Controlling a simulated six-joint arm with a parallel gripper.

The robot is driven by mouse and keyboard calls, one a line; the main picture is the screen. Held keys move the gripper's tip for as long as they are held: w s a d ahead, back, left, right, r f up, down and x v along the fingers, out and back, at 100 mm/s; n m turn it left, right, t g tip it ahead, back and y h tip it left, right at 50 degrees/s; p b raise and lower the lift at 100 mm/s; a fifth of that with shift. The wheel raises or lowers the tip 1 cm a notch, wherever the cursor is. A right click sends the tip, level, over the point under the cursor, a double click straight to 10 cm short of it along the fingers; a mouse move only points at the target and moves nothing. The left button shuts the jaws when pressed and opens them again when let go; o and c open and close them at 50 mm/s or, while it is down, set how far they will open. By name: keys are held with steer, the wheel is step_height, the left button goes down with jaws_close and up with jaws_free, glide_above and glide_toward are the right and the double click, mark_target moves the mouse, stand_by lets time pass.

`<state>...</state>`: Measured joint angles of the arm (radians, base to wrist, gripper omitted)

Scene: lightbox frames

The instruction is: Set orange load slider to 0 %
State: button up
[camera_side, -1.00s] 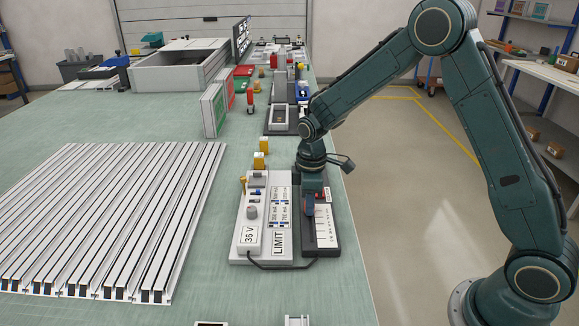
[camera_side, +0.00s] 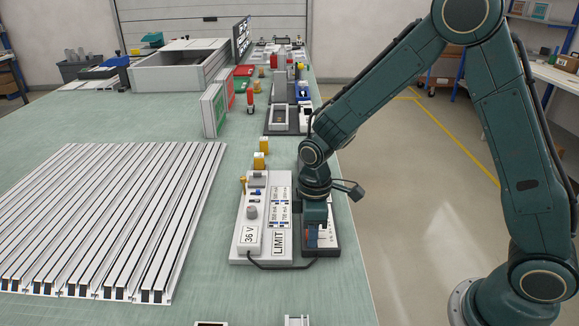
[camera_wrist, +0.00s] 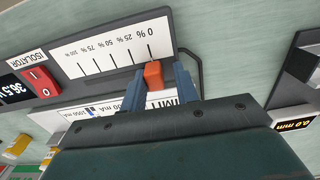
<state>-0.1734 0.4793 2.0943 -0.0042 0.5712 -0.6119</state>
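The orange load slider knob (camera_wrist: 153,75) sits by the 0 % mark, at the right end of the white printed scale (camera_wrist: 110,47) in the wrist view. The scale runs leftward from 0 % to 100 %. My gripper (camera_wrist: 157,80) has its blue fingers on either side of the knob and appears shut on it. In the side view my gripper (camera_side: 318,238) is down over the near part of the dark load unit (camera_side: 325,252), hiding much of its scale and the knob.
The grey supply unit (camera_side: 245,215) with 36 V and LIMIT labels stands directly left of the load unit. A black cable (camera_side: 285,266) joins them in front. A red ISOLATOR switch (camera_wrist: 42,83) is beyond the 100 % end. White rails (camera_side: 110,220) cover the table's left.

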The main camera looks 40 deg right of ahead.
steer(key=shift+o, duration=0.9)
steer(key=shift+w, duration=0.1)
steer(key=shift+r, duration=0.45)
step_height(320, 180, up, 13)
steer(key=shift+d+r, duration=0.1)
